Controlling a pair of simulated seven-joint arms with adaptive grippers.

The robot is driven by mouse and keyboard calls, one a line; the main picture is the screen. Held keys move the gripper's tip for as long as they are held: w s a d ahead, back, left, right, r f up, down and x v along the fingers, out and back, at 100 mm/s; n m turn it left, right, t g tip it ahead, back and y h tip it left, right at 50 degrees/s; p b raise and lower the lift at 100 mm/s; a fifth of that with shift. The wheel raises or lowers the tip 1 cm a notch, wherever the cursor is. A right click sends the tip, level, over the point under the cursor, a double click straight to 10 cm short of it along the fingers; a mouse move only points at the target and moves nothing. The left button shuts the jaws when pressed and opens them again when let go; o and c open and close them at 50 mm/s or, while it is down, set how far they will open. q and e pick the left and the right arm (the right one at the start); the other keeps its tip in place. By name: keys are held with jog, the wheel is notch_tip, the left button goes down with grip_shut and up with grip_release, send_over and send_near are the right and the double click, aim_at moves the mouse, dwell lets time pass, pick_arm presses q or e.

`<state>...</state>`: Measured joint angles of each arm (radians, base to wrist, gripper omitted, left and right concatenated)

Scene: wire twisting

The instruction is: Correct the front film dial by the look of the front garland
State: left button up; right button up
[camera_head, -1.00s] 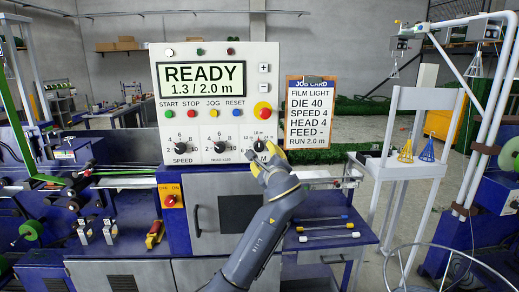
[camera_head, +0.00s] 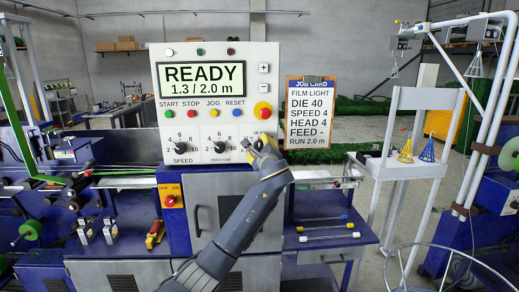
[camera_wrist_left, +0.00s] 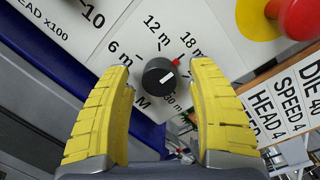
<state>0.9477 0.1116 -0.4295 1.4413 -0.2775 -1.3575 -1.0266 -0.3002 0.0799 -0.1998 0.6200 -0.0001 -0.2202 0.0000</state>
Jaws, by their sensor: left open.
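A black dial knob (camera_wrist_left: 160,77) with a white line sits on a white panel marked 6 m, 12 m, 18 m and 30 m in the left wrist view. A red mark shows at its edge near 18 m. My left gripper (camera_wrist_left: 159,70) has its yellow fingers apart on either side of the knob; contact cannot be told. My right gripper is not in view.
The panel display (camera_head: 200,78) reads READY, 1.3 / 2.0 m. A red button (camera_head: 263,111) is just above the gripper. A job card (camera_head: 310,115) hangs to the right, listing FEED -. The SPEED dial (camera_head: 181,148) and a second dial (camera_head: 219,148) stand left.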

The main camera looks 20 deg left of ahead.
pick_arm(q)
grip_shut()
dwell(0.4)
jog(key=shift+n, duration=0.6)
jog(key=n, duration=0.3)
jog(key=shift+n+h, duration=0.3)
jog(key=shift+n, duration=0.1)
jog(key=shift+r+n+h, duration=0.1)
jog(key=shift+n+h, duration=0.2)
jog(key=shift+n, duration=1.8)
grip_release()
